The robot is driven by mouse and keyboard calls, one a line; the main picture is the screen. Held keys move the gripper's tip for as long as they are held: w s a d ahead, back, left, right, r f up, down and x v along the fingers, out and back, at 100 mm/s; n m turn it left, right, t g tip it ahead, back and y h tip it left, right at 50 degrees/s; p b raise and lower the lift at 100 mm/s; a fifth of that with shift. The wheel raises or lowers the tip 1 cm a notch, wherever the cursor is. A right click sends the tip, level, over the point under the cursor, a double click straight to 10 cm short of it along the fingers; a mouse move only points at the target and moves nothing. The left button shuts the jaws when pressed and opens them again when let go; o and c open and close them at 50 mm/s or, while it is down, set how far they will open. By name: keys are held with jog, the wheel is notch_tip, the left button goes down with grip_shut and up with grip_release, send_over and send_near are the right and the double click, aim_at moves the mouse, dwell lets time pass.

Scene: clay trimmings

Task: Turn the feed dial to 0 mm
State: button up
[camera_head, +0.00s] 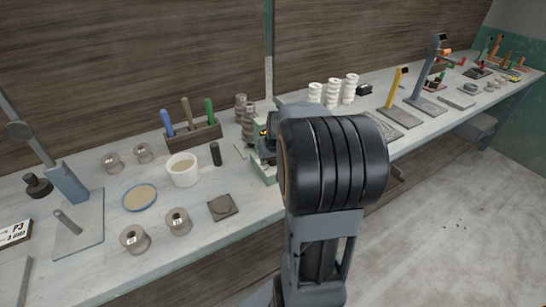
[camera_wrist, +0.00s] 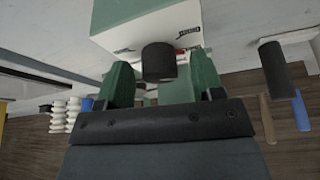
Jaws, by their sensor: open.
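The feed dial (camera_wrist: 158,60) is a short black cylinder on a white and green housing (camera_wrist: 145,22) in the wrist view. Small dark labels and a bit of red show on the housing beside it; I cannot read the dial's setting. My gripper (camera_wrist: 160,66) is open, with one green finger on each side of the dial. I cannot tell whether either finger touches it. In the head view, my arm hides most of the gripper and the dial; part of the green housing's base (camera_head: 262,170) shows left of my arm.
White spools (camera_head: 332,93) stand behind my arm. More stands and tools line the bench at right.

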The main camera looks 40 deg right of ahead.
jog(key=shift+c, duration=0.3)
jog(key=c, duration=0.9)
jog(key=shift+o, duration=0.2)
jog(key=shift+f+b, duration=0.1)
jog(key=shift+b, duration=0.2)
jog(key=n+y+b, duration=0.1)
jog(key=n+b, duration=0.2)
jog(key=n, duration=0.1)
jog(key=shift+d+f, duration=0.1)
jog(key=shift+d, duration=0.05)
jog(key=n+y+b, duration=0.2)
jog(key=n+b, duration=0.1)
jog(key=n, duration=0.1)
jog(key=shift+n, duration=0.3)
jog(key=shift+r+n, duration=0.2)
jog(key=shift+n, duration=0.1)
jog(key=o, duration=0.9)
